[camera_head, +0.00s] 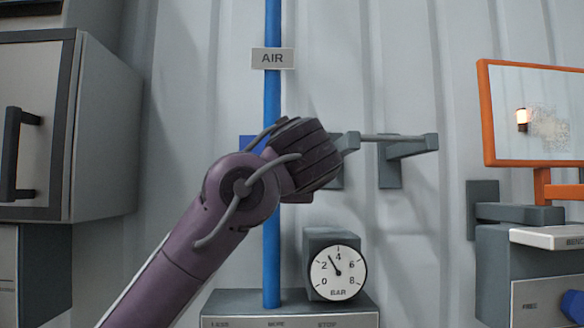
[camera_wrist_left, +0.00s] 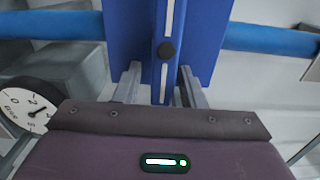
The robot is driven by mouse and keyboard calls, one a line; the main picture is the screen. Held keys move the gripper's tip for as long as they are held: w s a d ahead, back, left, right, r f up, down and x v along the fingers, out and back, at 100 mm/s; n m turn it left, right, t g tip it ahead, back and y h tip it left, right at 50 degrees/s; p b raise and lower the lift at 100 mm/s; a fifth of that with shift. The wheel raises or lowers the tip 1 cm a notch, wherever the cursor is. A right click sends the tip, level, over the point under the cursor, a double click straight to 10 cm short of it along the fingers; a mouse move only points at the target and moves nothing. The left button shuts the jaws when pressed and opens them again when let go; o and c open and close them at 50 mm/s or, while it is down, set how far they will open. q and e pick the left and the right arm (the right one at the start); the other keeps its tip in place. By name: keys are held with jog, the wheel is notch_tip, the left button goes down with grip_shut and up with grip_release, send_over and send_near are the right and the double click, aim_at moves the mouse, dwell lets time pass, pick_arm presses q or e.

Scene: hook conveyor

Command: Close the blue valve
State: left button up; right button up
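The blue valve (camera_wrist_left: 215,40) sits on the blue pipe (camera_head: 272,215). In the head view most of it is hidden behind my left gripper (camera_head: 312,158); a blue corner shows at its left. The grey fingers of my left gripper (camera_wrist_left: 160,82) stand apart, one on each side of the lever's near end, with apparent gaps. Contact cannot be told. My right gripper is not in view.
A gauge marked BAR (camera_head: 338,272) reads about 3 below right of the gripper. A grey bracket with a rod (camera_head: 405,146) juts from the wall at right. A cabinet (camera_head: 105,130) stands left; an orange-framed screen (camera_head: 535,115) and a grey box (camera_head: 520,290) are far right.

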pick_arm(q)
jog(key=shift+o, duration=0.2)
jog(key=shift+s, duration=0.1)
jog(key=s+b, duration=0.4)
jog(key=s, duration=0.3)
jog(key=shift+s, duration=0.35)
